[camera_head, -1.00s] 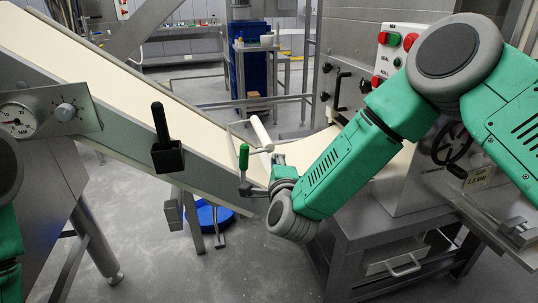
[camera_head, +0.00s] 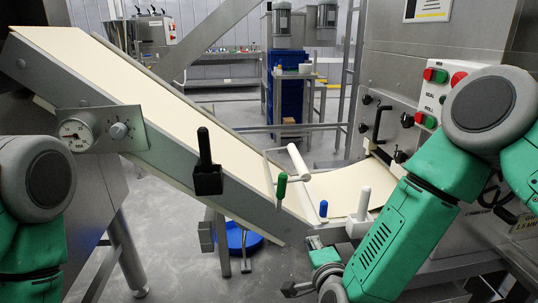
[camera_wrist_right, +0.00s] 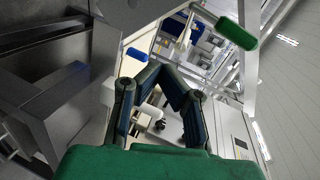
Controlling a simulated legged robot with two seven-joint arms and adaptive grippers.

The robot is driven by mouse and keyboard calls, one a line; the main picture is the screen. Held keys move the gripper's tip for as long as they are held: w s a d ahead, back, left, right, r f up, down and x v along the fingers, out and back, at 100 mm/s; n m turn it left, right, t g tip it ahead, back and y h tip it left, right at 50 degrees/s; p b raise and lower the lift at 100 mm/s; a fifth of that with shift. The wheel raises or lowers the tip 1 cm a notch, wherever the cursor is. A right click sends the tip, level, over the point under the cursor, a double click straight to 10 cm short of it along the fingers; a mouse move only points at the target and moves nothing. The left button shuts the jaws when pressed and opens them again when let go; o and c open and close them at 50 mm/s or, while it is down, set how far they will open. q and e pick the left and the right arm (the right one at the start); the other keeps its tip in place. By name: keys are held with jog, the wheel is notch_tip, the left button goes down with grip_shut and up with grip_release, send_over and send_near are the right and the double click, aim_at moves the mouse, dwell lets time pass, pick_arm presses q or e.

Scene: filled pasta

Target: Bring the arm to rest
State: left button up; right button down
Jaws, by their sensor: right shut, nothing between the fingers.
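My right arm (camera_head: 400,225) comes in from the right in the head view and points down to the lower middle. My right gripper (camera_head: 314,243) is at its end, low in the picture in front of the chute's lower end, and shows only small there. In the right wrist view my right gripper (camera_wrist_right: 160,75) is shut with nothing held. My left arm (camera_head: 35,200) shows at the left edge; its gripper is outside the picture.
A sloping cream belt (camera_head: 130,90) with a steel side runs down toward the machine. Close to my right gripper are a green-handled lever (camera_head: 281,186), a blue-tipped lever (camera_head: 323,209) and a white handle (camera_head: 363,203). A control panel (camera_head: 437,90) stands behind my right arm. Grey floor lies below.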

jog(key=s+d+f+n+g, duration=0.1)
jog(key=s+f+n+g, duration=0.45)
jog(key=s+f, duration=0.4)
jog(key=s+d+f+n+g, duration=0.3)
jog(key=s+d, duration=0.1)
jog(key=s, duration=0.4)
jog(key=s+d+f+n+g, duration=0.3)
jog(key=s+d+n, duration=0.1)
jog(key=s, duration=0.4)
jog(key=s+d+f+n+g, duration=0.3)
jog(key=s+d+f+n, duration=0.1)
jog(key=s, duration=0.5)
jog(key=shift+d+h, duration=0.3)
jog(key=shift+d, duration=0.05)
pick_arm(q)
jog(key=shift+a, duration=0.1)
jog(key=shift+a+f, duration=0.15)
jog(key=shift+a, duration=0.15)
pick_arm(e)
jog(key=shift+a+r, duration=0.1)
jog(key=shift+a, duration=0.3)
pick_arm(q)
jog(key=shift+d, duration=0.25)
pick_arm(e)
jog(key=shift+d, duration=0.3)
